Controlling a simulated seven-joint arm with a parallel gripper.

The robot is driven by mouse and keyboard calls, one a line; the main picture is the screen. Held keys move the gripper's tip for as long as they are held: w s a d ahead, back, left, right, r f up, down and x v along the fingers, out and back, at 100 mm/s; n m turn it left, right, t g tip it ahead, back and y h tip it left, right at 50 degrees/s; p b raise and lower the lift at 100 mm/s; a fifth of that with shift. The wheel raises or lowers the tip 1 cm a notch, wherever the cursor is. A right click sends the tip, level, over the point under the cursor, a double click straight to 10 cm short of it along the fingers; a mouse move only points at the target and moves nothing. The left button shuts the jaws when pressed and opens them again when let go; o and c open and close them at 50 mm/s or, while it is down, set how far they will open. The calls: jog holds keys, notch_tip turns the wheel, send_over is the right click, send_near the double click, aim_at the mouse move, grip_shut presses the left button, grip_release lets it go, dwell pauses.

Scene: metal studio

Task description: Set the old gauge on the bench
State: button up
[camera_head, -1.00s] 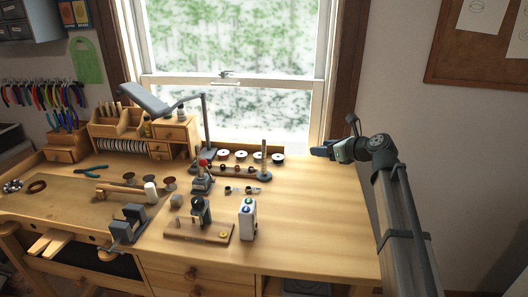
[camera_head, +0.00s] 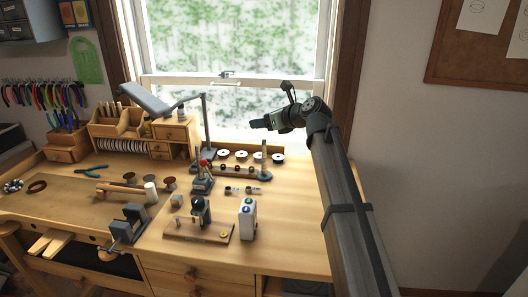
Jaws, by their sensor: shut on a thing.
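My gripper (camera_head: 259,124) is in the air above the back right of the bench (camera_head: 300,215), in front of the window and pointing left. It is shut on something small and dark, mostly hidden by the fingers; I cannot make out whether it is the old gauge. On the bench below stands a wooden base (camera_head: 182,235) with a dark upright fixture (camera_head: 200,212) on it. A grey device with a red knob (camera_head: 204,163) stands behind it. No thing on the bench is clearly readable as the old gauge.
A white box with coloured buttons (camera_head: 247,220) stands near the front. A rack with several spools (camera_head: 241,155) and a lamp (camera_head: 205,125) stand at the back. A grey vise (camera_head: 125,225) sits at the front edge. The bench's right part is clear.

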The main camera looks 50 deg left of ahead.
notch_tip(320, 180, down, 10)
jog(key=o, duration=1.1)
jog(key=shift+r, duration=0.15)
jog(key=v, duration=1.3)
jog(key=shift+w+r, duration=0.3)
jog(key=shift+d+r, duration=0.1)
jog(key=shift+c, duration=1.2)
jog(key=c, duration=0.3)
